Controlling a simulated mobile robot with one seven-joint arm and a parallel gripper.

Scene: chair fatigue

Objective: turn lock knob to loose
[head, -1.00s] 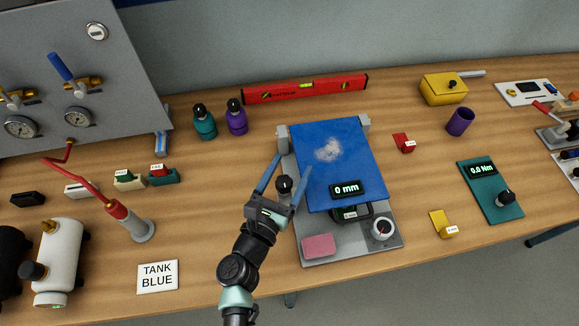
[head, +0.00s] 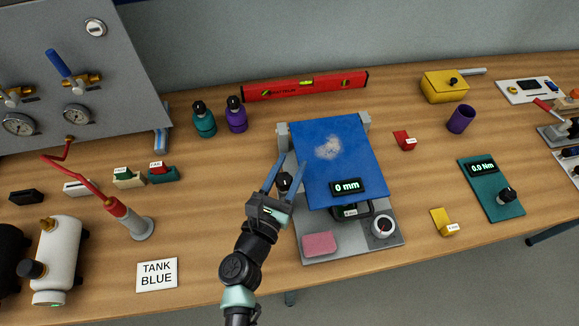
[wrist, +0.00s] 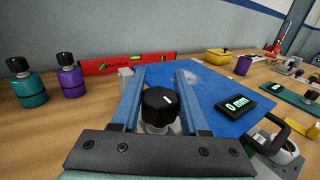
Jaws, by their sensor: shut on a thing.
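The black lock knob (head: 284,182) stands at the left edge of the grey fixture, beside the blue plate (head: 340,160). In the wrist view the knob (wrist: 160,104) is upright between my two blue fingers, with a white mark on its top. My gripper (head: 283,168) is shut on the knob; its fingers flank it on both sides and their tips reach past it. The display (head: 345,187) on the plate reads 0 mm. Any marking for loose or locked is not visible.
A pink block (head: 319,244) and a white round dial (head: 382,228) sit on the fixture's front. Teal and purple bottles (head: 204,120) and a red level (head: 305,87) stand behind. A TANK BLUE sign (head: 157,275) lies left of my arm.

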